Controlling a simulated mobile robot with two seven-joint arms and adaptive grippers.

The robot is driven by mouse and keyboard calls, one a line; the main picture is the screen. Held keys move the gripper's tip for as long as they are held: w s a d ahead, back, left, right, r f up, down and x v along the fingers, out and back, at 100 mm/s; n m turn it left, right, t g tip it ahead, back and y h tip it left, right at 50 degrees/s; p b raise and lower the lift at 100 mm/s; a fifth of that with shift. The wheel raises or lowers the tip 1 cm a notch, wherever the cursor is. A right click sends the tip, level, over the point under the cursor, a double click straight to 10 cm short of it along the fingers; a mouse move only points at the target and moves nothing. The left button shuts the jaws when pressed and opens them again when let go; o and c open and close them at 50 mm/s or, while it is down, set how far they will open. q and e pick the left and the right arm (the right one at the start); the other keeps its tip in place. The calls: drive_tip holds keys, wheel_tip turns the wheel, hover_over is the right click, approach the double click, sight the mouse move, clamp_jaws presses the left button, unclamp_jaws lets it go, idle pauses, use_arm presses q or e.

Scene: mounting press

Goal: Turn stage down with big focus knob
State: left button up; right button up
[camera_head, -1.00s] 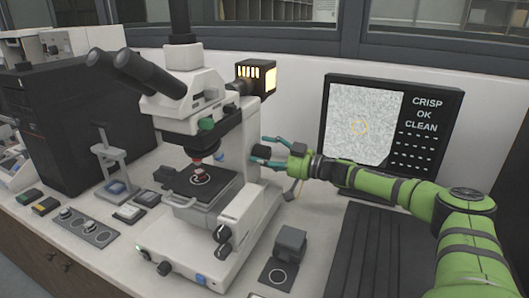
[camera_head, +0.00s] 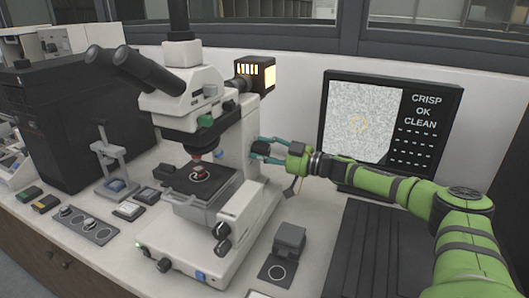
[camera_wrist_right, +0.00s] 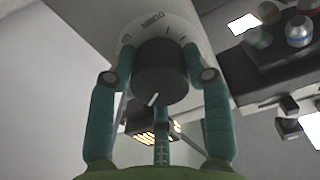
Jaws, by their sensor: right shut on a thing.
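The white microscope (camera_head: 245,200) stands in the middle of the bench, its dark stage (camera_head: 200,179) under a red-tipped objective (camera_head: 196,158). The big focus knob is a black cylinder (camera_head: 259,148) on the microscope's right side. It also shows in the right wrist view (camera_wrist_right: 160,75), with a white index line pointing down and to the left and a marked dial behind it. My right gripper (camera_head: 265,147) is shut on the knob. Its teal fingers lie on both sides of the knob in the right wrist view (camera_wrist_right: 163,82). My left gripper is not in view.
A monitor (camera_head: 390,130) at the right shows a grainy picture with a faint yellow ring and the words CRISP, OK, CLEAN. A grey block (camera_head: 289,238) stands right of the microscope base. Small dark knobs (camera_head: 221,240) sit low on the microscope's front right.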

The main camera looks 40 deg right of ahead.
drive_tip(key=n, duration=0.5)
drive_tip(key=shift+b, duration=0.3)
drive_tip(key=shift+n, duration=0.3)
drive_tip(key=o, duration=1.1)
drive_tip(key=shift+o, duration=0.2)
drive_tip(key=v, duration=1.2)
drive_tip(key=shift+w+f, duration=0.1)
